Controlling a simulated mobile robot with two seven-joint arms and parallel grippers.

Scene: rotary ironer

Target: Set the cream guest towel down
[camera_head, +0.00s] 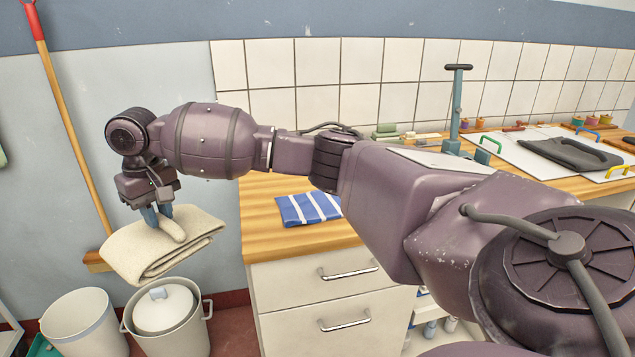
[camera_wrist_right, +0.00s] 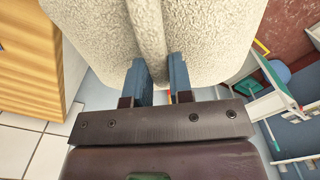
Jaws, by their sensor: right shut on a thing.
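The cream guest towel (camera_head: 150,250) is folded and hangs in the air at the left of the head view, left of the wooden counter and above the bins. My right gripper (camera_head: 163,222) is shut on a pinched ridge of the towel from above. In the right wrist view, the towel (camera_wrist_right: 200,45) fills the upper middle, with its ridge between the two blue fingers (camera_wrist_right: 159,75). The towel's underside is hidden. My left gripper is in neither view.
The wooden counter (camera_head: 262,222) holds a blue-and-white striped cloth (camera_head: 308,208) near its left end. A white bin (camera_head: 85,322) and a lidded pot (camera_head: 170,318) stand on the floor below the towel. A broom (camera_head: 68,120) leans on the wall. A dark folded garment (camera_head: 570,153) lies at far right.

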